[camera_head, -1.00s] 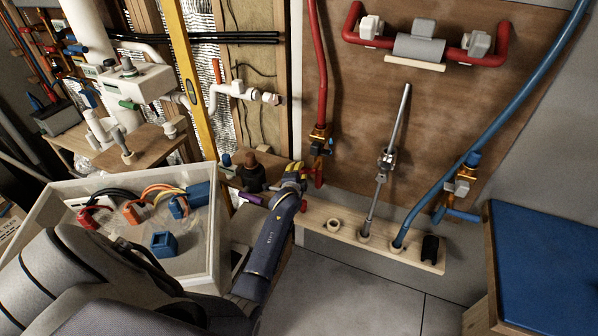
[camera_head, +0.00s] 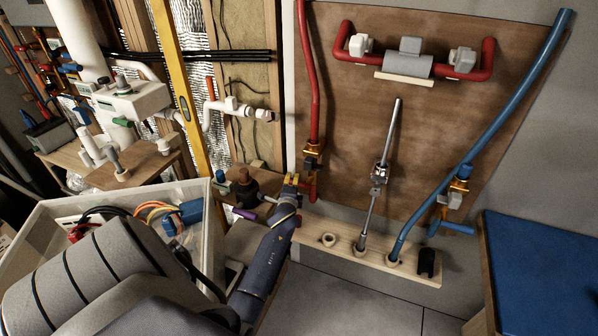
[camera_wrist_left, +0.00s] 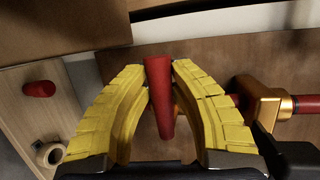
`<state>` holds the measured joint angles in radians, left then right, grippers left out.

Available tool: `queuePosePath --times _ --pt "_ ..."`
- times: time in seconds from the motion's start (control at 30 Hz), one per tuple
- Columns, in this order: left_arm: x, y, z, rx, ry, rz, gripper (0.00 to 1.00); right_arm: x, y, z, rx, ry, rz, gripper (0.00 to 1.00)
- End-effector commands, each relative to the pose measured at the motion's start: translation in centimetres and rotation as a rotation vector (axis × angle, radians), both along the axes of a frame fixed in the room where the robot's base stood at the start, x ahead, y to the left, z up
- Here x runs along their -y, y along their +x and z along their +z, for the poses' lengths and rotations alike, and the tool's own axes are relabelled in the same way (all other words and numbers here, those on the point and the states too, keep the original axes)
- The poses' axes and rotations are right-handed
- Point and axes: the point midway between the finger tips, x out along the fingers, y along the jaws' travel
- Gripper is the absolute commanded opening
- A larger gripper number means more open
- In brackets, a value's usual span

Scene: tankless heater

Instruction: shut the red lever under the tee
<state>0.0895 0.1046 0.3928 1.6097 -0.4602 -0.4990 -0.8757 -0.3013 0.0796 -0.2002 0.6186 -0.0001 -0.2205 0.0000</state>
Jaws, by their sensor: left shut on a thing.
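The red lever (camera_wrist_left: 158,95) stands between the yellow fingers of my left gripper (camera_wrist_left: 161,72) in the left wrist view. The fingers close on it near their tips. In the head view, my left gripper (camera_head: 291,187) is beside the lower end of the red pipe (camera_head: 307,80), just below the brass tee (camera_head: 313,153). The lever (camera_head: 309,191) shows only in part there, next to the fingers. A brass fitting (camera_wrist_left: 262,105) lies right of the fingers in the wrist view. My right gripper is not in view.
A wooden rail (camera_head: 330,257) with holes runs below the board, holding a grey rod and a blue pipe (camera_head: 425,213). A white bin (camera_head: 150,202) with cables stands left of my arm. A blue-topped bench (camera_head: 545,270) stands at the right.

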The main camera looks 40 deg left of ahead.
Motion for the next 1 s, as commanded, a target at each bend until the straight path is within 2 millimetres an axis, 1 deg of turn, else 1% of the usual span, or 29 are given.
queuePosePath --times 0.03,0.13,0.17,0.33,0.37,0.6,0.7,0.87,1.0 --pt "-0.1 0.2 0.4 0.005 0.003 0.0 0.0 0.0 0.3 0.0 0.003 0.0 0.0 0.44" --pt "-0.1 0.2 0.4 0.007 0.003 0.0 0.0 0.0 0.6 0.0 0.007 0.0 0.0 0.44" --pt "-0.1 0.2 0.4 0.007 0.003 0.0 0.27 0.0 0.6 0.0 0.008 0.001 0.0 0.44" --pt "0.0 0.2 0.3 0.005 0.001 -0.001 0.46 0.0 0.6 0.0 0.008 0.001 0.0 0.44" --pt "0.0 0.1 0.3 0.005 0.001 -0.001 0.48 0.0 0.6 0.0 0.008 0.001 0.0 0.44" --pt "0.1 0.1 0.2 0.004 0.0 -0.001 0.48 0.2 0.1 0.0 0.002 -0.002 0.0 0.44" --pt "0.4 -0.3 0.3 0.004 0.0 -0.001 0.48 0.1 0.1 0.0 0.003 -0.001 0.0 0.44" --pt "1.6 -2.0 0.6 0.004 -0.001 -0.002 0.48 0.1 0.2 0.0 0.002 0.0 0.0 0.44" --pt "3.1 -4.0 1.1 0.004 0.0 -0.002 0.48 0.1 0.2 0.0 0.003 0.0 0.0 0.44"
